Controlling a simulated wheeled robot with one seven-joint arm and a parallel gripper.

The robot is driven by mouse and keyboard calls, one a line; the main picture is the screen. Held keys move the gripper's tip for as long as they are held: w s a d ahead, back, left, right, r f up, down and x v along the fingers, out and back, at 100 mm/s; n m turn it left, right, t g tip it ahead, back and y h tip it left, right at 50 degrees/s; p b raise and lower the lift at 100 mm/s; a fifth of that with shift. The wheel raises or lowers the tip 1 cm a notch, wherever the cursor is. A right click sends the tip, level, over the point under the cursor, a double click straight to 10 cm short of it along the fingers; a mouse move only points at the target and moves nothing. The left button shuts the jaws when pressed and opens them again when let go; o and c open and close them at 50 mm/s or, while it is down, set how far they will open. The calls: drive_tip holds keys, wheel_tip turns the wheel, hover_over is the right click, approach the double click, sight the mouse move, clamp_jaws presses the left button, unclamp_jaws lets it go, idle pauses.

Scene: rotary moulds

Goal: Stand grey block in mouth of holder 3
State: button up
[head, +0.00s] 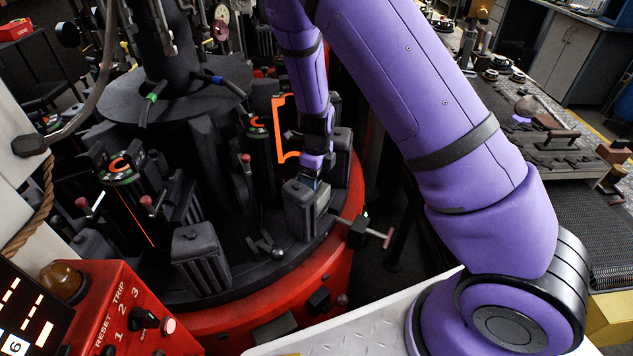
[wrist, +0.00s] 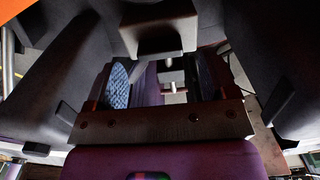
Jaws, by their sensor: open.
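My gripper (head: 312,172) points down at the right front of the round rotary table, at the top of a dark grey ribbed block-like body (head: 306,210). In the wrist view my gripper (wrist: 160,85) is open, with a blue textured pad on its left finger. A squared grey piece (wrist: 158,38) shows at the upper middle, past the fingers; I cannot tell whether it is the grey block. Nothing is clearly held between the fingers. Holder number 3 cannot be told from the others, as no number on the holders is readable.
The rotary table (head: 215,312) has a red rim and a dark top crowded with upright moulds. Another ribbed grey body (head: 200,258) stands at the front. A lever with a pink knob (head: 388,238) sticks out at the right rim. A red control box (head: 130,318) is at lower left.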

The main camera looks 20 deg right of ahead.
drive_tip(key=s+d+r+n+t+y, duration=0.1)
drive_tip(key=s+r+n, duration=0.3)
drive_tip(key=r, duration=0.6)
drive_tip(key=s+d+r+n+y, duration=0.1)
drive_tip(key=s+r+n, duration=0.3)
drive_tip(key=r, duration=0.5)
drive_tip(key=s+d+r+n+t+y, duration=0.1)
drive_tip(key=s+r+n, duration=0.3)
drive_tip(key=r, duration=0.6)
drive_tip(key=s+d+r+n+t+h, duration=0.1)
drive_tip(key=s+d+r+n, duration=0.1)
drive_tip(key=s+r+n, duration=0.3)
drive_tip(key=s+d+r+n+t+h, duration=0.2)
drive_tip(key=s+r+n, duration=0.3)
drive_tip(key=s+n, duration=0.5)
drive_tip(key=shift+s+r+n, duration=0.15)
drive_tip(key=shift+s+n, duration=0.15)
drive_tip(key=shift+s, duration=0.9)
